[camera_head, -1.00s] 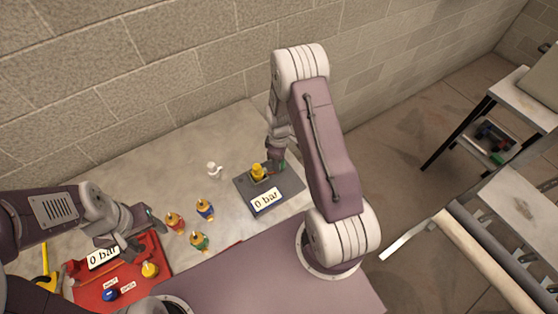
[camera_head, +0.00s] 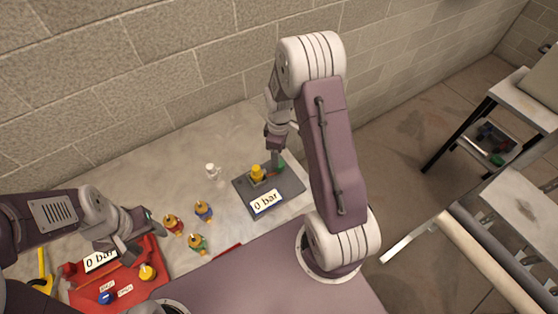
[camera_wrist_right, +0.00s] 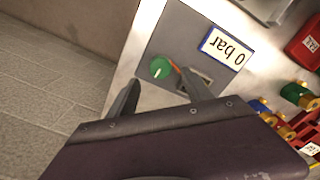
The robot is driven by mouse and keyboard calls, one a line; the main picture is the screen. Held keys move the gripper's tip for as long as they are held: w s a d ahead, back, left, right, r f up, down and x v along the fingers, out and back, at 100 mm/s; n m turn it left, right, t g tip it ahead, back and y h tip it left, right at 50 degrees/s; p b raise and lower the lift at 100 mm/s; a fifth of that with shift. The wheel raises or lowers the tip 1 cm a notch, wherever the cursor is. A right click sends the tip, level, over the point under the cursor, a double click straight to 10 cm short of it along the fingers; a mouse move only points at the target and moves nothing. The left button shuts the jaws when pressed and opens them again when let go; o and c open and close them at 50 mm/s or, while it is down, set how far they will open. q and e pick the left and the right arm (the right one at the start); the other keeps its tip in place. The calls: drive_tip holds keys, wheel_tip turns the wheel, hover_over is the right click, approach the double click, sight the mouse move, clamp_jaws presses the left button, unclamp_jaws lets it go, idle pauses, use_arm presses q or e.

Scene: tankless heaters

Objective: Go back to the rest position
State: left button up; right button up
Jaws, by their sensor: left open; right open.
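My right gripper (camera_head: 277,158) is above the right edge of the grey plate with the "0 bar" label (camera_head: 266,203). In the right wrist view this gripper (camera_wrist_right: 160,92) is open and empty, with the green knob (camera_wrist_right: 160,67) of the plate beyond its fingers. A yellow part (camera_head: 257,172) stands on the plate. My left gripper (camera_head: 140,228) is open and hangs over the back of the red panel (camera_head: 120,290), apparently empty.
Several colored fittings, including a red one (camera_head: 172,224), a blue one (camera_head: 204,210) and a green one (camera_head: 197,243), stand between the panels. A white fitting (camera_head: 212,170) stands behind them. The brick wall (camera_head: 150,80) runs close behind the table.

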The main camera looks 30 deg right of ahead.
drive_tip(key=shift+r, duration=1.45)
